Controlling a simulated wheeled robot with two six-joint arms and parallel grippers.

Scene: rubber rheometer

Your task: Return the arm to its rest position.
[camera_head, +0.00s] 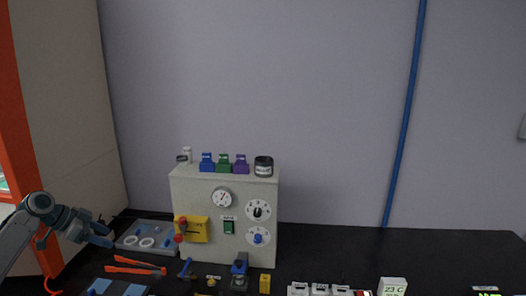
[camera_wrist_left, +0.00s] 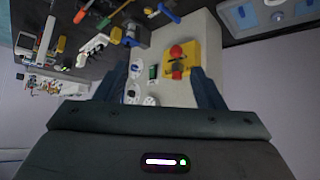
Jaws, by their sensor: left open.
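My left gripper (camera_head: 101,236) is at the lower left of the head view, above the left end of the dark table. In the left wrist view its two fingers (camera_wrist_left: 160,90) stand wide apart with nothing between them that they touch. The cream rheometer (camera_head: 224,215) stands on the table to the right of this gripper, apart from it. The rheometer also shows in the left wrist view (camera_wrist_left: 185,40), beyond the fingers, with a red knob on a yellow plate. My right gripper is not in view.
A grey tray with white rings (camera_head: 145,236) lies just right of the left gripper. Orange tongs (camera_head: 135,264), a blue hammer (camera_head: 186,268) and a yellow block (camera_head: 265,283) lie in front of the rheometer. Coloured blocks and jars stand on top of it. The table's right side looks mostly clear.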

